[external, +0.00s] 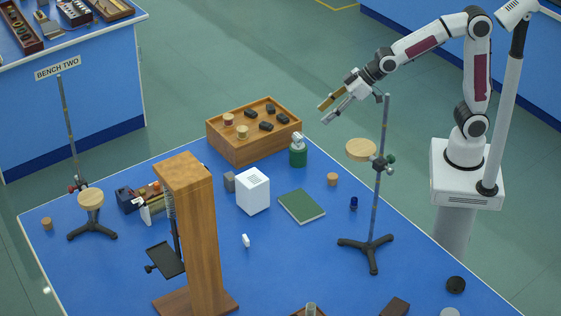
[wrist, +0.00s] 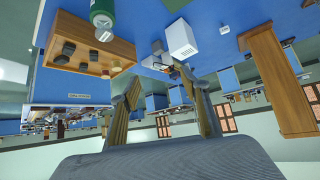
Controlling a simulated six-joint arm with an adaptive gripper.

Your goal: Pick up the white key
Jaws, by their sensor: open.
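A small white piece (external: 246,240), which I take to be the white key, stands on the blue bench top (external: 295,262) in front of the white box (external: 252,190). Its details are too small to read. A small white piece (wrist: 224,30) beside the white box (wrist: 181,38) in the wrist view looks like the same thing. My gripper (external: 322,114) is open and empty, high above the far side of the bench and well away from the white piece. Its two spread fingers also show in the wrist view (wrist: 158,76).
A wooden tower (external: 197,235) stands left of the white piece. A tall stand (external: 378,200) with a round wooden disc is at right. The bench around the white piece is clear.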

